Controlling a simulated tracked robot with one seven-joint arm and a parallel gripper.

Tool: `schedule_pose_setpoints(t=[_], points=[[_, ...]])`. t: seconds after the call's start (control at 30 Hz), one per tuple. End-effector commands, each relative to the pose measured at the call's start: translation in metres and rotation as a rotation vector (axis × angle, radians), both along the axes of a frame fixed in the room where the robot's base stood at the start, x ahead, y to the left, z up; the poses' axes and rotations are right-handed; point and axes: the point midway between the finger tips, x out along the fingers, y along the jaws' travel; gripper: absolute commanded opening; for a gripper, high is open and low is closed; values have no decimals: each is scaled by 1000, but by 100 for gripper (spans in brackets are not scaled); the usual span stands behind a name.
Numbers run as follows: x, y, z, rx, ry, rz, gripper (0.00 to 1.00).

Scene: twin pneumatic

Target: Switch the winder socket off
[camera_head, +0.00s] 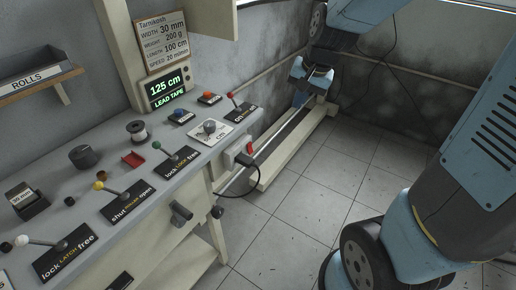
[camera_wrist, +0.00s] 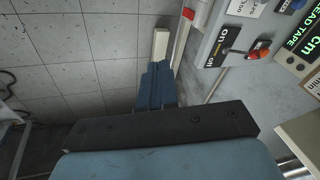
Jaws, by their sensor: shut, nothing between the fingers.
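A pale socket (camera_head: 236,154) with a red part (camera_head: 249,148) is on the bench's right end, low under the top. A black plug (camera_head: 246,160) with a dark cable sits at it; I cannot tell the switch position. In the wrist view a small red part (camera_wrist: 188,13) shows at the top, beside the bench edge; it may be the same one. My gripper (camera_head: 300,98) is shut and empty, beyond the bench's far right corner, apart from the socket. Its blue fingers also show in the wrist view (camera_wrist: 157,82).
The bench top (camera_head: 100,172) carries levers, knobs and a lit display (camera_head: 166,86). A red-knobbed lever (camera_head: 232,97) on an on/off plate stands near its right end. A beige floor rail (camera_head: 290,152) runs beside the bench.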

Motion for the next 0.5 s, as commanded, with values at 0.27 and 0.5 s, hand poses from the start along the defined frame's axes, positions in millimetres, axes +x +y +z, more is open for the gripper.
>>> schedule_pose_setpoints(t=[0.27, 0.5], points=[[39, 32, -73, 47, 106, -133, 0], [56, 51, -128, 61, 169, -238, 0]])
